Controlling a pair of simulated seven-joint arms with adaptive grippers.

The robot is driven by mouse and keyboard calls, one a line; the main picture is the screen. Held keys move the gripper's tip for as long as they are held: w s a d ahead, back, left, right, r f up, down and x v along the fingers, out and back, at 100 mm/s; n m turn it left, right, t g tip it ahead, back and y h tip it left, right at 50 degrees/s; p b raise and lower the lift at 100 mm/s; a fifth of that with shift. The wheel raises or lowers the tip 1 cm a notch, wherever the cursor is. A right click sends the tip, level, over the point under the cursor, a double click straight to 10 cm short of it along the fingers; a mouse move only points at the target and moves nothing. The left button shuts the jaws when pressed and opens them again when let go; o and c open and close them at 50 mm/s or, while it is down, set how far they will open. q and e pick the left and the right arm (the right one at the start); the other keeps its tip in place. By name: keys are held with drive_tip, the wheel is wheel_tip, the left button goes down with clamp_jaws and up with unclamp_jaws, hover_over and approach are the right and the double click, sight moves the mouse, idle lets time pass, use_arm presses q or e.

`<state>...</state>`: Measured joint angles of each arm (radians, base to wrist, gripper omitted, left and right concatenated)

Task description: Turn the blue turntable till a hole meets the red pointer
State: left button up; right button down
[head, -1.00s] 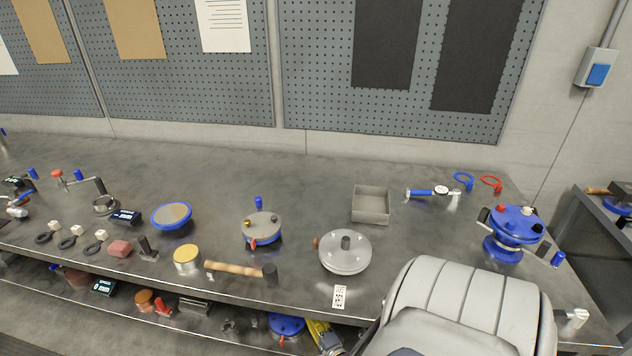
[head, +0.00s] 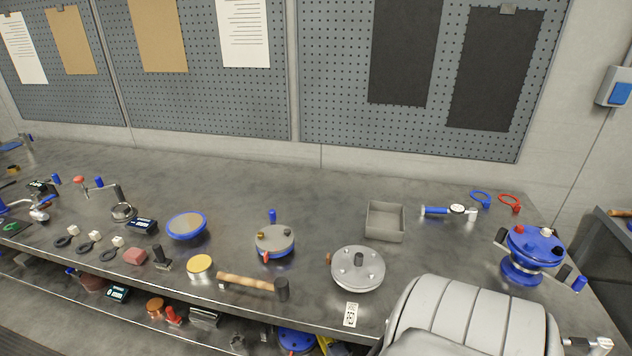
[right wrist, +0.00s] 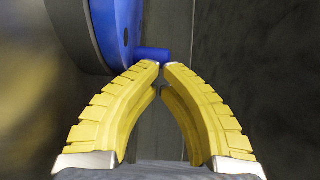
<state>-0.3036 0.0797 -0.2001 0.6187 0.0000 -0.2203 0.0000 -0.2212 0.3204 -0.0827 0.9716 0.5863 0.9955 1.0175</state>
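A blue round unit (head: 537,243) stands at the right end of the bench, with knobs on its top and dark and blue handles at its sides. Further left is a small round unit (head: 275,240) with a grey top, blue lower part and a red pointer-like tab (head: 264,258) at its front. I cannot tell which is the turntable; no hole meeting a pointer can be made out. In the right wrist view my right gripper (right wrist: 161,66) has its yellow fingertips almost together, just below a blue peg (right wrist: 152,53) beside a blue, dark-rimmed disc (right wrist: 117,30). My left gripper is out of view.
A grey lidded pot (head: 358,268), an open grey tray (head: 385,221) and a wooden-handled hammer (head: 250,284) lie on the bench. A blue-rimmed disc (head: 187,225) and several small tools are further left. The bench's back strip is mostly clear.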

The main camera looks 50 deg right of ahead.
drive_tip(key=shift+w+a, duration=0.15)
drive_tip(key=shift+a, duration=0.1)
